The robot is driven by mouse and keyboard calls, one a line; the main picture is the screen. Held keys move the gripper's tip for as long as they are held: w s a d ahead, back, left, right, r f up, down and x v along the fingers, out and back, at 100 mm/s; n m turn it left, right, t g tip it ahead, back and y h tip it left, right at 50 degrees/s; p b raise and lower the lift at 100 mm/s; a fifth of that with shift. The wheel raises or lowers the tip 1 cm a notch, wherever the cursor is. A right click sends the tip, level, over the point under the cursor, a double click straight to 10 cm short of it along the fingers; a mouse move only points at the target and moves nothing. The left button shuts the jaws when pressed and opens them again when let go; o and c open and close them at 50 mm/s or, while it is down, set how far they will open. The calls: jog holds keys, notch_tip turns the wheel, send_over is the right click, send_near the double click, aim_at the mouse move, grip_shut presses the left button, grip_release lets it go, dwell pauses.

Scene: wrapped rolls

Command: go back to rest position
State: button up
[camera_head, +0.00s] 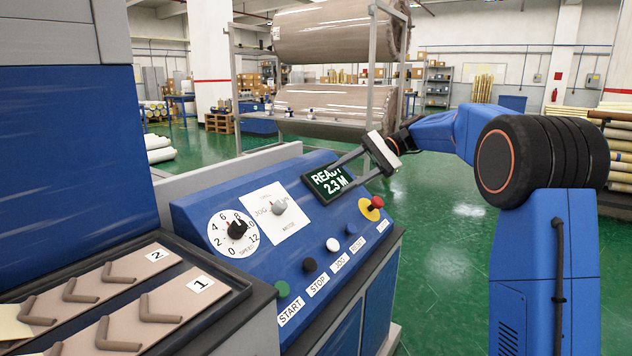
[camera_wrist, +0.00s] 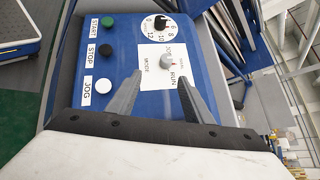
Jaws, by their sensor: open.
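My gripper (camera_head: 345,176) is open and empty. In the head view it hangs over the upper right of the blue control panel (camera_head: 297,245), in front of the display reading "READY 2.3 M" (camera_head: 329,182). In the wrist view its two fingers (camera_wrist: 162,85) are spread, pointing toward the white mode plate. The mode knob (camera_wrist: 166,61) shows between and beyond the fingertips; it also shows in the head view (camera_head: 279,206). I cannot tell exactly how far the fingers are from the panel. My blue arm comes in from the right.
The panel carries a speed dial (camera_head: 236,229), a red stop button (camera_head: 377,202) and a row of push buttons including a green one (camera_head: 283,289). A tray with hooked parts (camera_head: 120,300) stands at the left. A rack with wrapped rolls (camera_head: 335,30) stands behind. Green floor is clear at right.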

jog(key=s+d+f+n+t+h, duration=0.2)
jog(key=s+d+f+h, duration=0.2)
jog(key=s, duration=1)
jog(key=s+d+f+n+t+h, duration=0.2)
jog(key=s+d+f, duration=0.4)
jog(key=s+f, duration=0.4)
jog(key=s+d+f+n+t+h, duration=0.2)
jog(key=s+d+f+t+h, duration=0.2)
jog(key=s, duration=1.5)
notch_tip(320, 180, down, 3)
jog(key=d+h, duration=0.1)
jog(key=h, duration=0.1)
jog(key=shift+d+h, duration=0.25)
jog(key=shift+h, duration=0.05)
